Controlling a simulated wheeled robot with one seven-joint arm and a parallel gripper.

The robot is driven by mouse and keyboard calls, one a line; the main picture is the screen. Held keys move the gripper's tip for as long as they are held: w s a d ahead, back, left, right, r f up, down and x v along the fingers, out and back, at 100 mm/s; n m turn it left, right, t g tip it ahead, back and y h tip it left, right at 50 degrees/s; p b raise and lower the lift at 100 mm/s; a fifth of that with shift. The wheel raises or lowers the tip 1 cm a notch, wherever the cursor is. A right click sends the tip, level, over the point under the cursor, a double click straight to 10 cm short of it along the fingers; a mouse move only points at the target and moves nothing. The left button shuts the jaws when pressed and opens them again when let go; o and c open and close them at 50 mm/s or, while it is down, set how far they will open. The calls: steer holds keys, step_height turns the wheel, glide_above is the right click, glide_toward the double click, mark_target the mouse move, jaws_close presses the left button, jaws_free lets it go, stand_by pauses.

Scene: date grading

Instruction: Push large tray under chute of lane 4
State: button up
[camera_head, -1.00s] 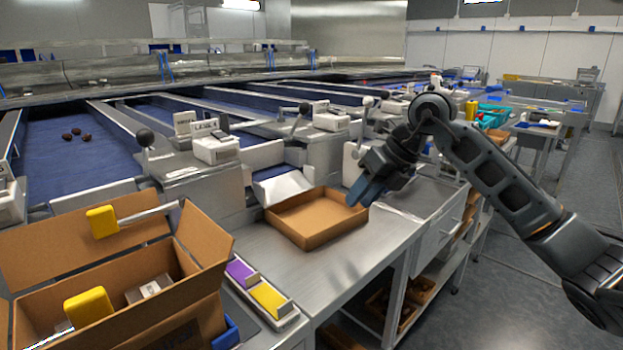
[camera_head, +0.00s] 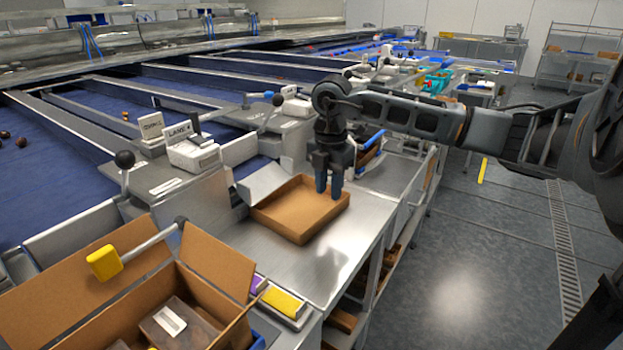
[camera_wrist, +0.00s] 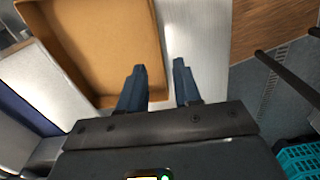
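The large tray is a shallow, empty brown cardboard tray (camera_head: 275,228) on the steel counter. Its back left side lies against the lower end of a pale metal chute (camera_head: 262,182). A sign reading LANE, its number hard to read, stands on the unit behind (camera_head: 178,132). My gripper (camera_head: 328,190) points down at the tray's right corner. In the wrist view the tray (camera_wrist: 95,35) fills the upper left. My gripper (camera_wrist: 158,75) is open there, one finger over the tray's inside and one over the counter, with the tray's wall between them. Contact is unclear.
An open cardboard box (camera_head: 215,265) stands at the front left, with a yellow-ended lever (camera_head: 104,262) above it. A yellow block (camera_head: 283,302) lies beside it. Bare counter (camera_head: 320,262) lies in front of the tray. A teal crate (camera_wrist: 300,160) shows at the wrist view's lower right.

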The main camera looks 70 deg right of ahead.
mark_target(328, 213)
steer(key=shift+f, duration=0.1)
stand_by(0.3)
steer(key=shift+f+p, duration=0.45)
steer(key=shift+f, duration=3.4)
jaws_close()
steer(key=shift+o, duration=0.4)
jaws_free()
